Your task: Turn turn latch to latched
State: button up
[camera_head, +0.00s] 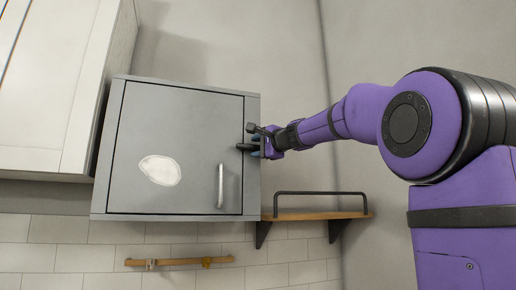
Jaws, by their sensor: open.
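A grey wall cabinet (178,110) has a closed door with a vertical silver handle (220,186) low on its right side. A small black turn latch (247,147) sits at the door's right edge, above the handle. It looks roughly horizontal, but the gripper partly hides it, so its exact angle is unclear. My gripper (256,139) is at the cabinet's right edge, reaching in from the right, with its fingers open at the latch. I cannot tell whether the fingers touch the latch.
A wooden shelf with a black rail (318,214) is on the wall right of and below the cabinet. A white cupboard (55,80) stands close on the left. A wooden rail with small hooks (178,262) is below. A pale oval patch (159,170) marks the door.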

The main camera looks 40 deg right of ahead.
jog(key=s+d, duration=0.1)
jog(key=s, duration=0.9)
jog(key=shift+s+d, duration=0.15)
jog(key=shift+s, duration=0.25)
jog(key=s+a+f+n+g+y, duration=0.1)
jog(key=s+a+f+n+g, duration=0.5)
jog(key=f, duration=0.5)
jog(key=s+a+f+n+g+y, duration=0.1)
jog(key=s+a+f+n, duration=0.2)
jog(key=a+f, duration=0.65)
jog(key=s+a+f+n+g+h, duration=0.1)
jog(key=s+f+n+g+h, duration=0.1)
jog(key=s+f, duration=0.5)
jog(key=s+a+f+n+g+h, duration=0.1)
jog(key=s+f+n+g, duration=0.2)
jog(key=f, duration=1.1)
jog(key=s+n, duration=0.2)
jog(key=s, duration=0.2)
jog(key=shift+s+f+n+g+h, duration=0.15)
jog(key=shift+n+g+h, duration=0.25)
